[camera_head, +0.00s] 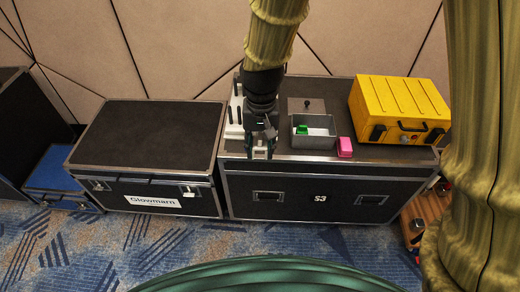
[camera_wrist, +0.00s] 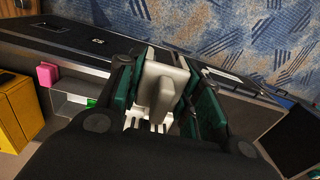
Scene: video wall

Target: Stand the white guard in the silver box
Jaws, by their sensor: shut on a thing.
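My gripper (camera_head: 261,146) is shut on a whitish piece, which I take for the white guard (camera_wrist: 163,85). In the wrist view it stands between the green-padded fingers. In the head view only a sliver of it shows beside the fingers, above the left front of the black case top. The silver box (camera_head: 314,142) is open and sits on the case to the right of my gripper, apart from it. A green block (camera_head: 302,129) and a white piece are inside the box. The box also shows in the wrist view (camera_wrist: 72,112), partly hidden by my gripper.
A pink block (camera_head: 344,147) stands right of the box. A yellow case (camera_head: 400,108) is behind it, at right. A grey plate with a black knob (camera_head: 307,105) lies behind the box. A white rack with black pegs (camera_head: 235,108) stands left of my gripper.

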